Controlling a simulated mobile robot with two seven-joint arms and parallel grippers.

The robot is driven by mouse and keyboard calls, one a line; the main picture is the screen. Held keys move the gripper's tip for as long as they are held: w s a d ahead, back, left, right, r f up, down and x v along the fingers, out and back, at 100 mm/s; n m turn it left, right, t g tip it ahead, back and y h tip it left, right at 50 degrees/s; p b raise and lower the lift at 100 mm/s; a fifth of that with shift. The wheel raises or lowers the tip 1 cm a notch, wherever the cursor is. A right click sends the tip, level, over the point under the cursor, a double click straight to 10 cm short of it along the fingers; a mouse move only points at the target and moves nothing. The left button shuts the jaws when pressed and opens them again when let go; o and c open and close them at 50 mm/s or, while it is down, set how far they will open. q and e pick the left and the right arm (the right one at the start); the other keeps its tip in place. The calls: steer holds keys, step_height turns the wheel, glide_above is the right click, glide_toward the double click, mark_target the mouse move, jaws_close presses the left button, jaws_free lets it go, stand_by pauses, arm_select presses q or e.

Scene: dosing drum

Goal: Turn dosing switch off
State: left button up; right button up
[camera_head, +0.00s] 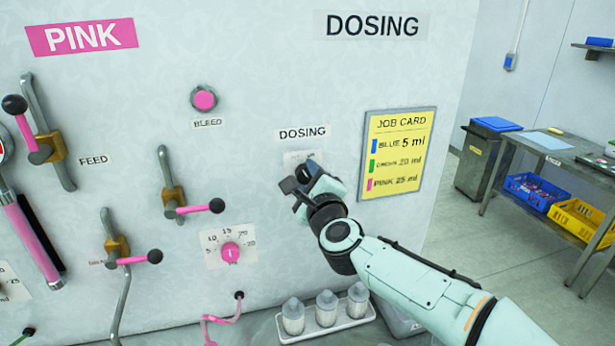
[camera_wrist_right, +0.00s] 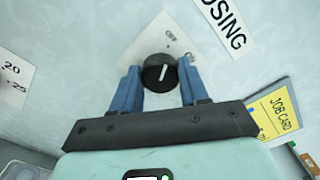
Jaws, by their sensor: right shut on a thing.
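The dosing switch is a round black knob (camera_wrist_right: 160,73) with a white pointer line on a white plate (camera_wrist_right: 172,38), seen in the right wrist view. Its pointer leans up and slightly right in that view. Small lettering on the plate is hard to read. In the head view the DOSING label (camera_head: 302,133) is above the plate, and the gripper mostly hides the knob. My right gripper (camera_head: 302,180) is at the panel, its blue fingers on either side of the knob, shut on it. My left gripper is not in view.
A yellow job card (camera_head: 398,150) hangs right of the switch. The pink dial (camera_head: 231,252), bleed button (camera_head: 204,99) and pink-handled levers (camera_head: 195,208) are to the left. A white tray (camera_head: 325,330) of capped bottles is below my arm. A table (camera_head: 540,150) stands at the right.

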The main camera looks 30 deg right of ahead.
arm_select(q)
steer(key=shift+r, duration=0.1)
arm_select(e)
steer(key=shift+n, duration=0.3)
steer(key=o, duration=1.1)
steer(key=shift+c, duration=0.2)
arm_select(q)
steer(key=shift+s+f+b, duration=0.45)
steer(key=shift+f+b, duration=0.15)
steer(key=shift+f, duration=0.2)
arm_select(e)
steer(key=v, duration=1.3)
steer(key=shift+s, duration=0.2)
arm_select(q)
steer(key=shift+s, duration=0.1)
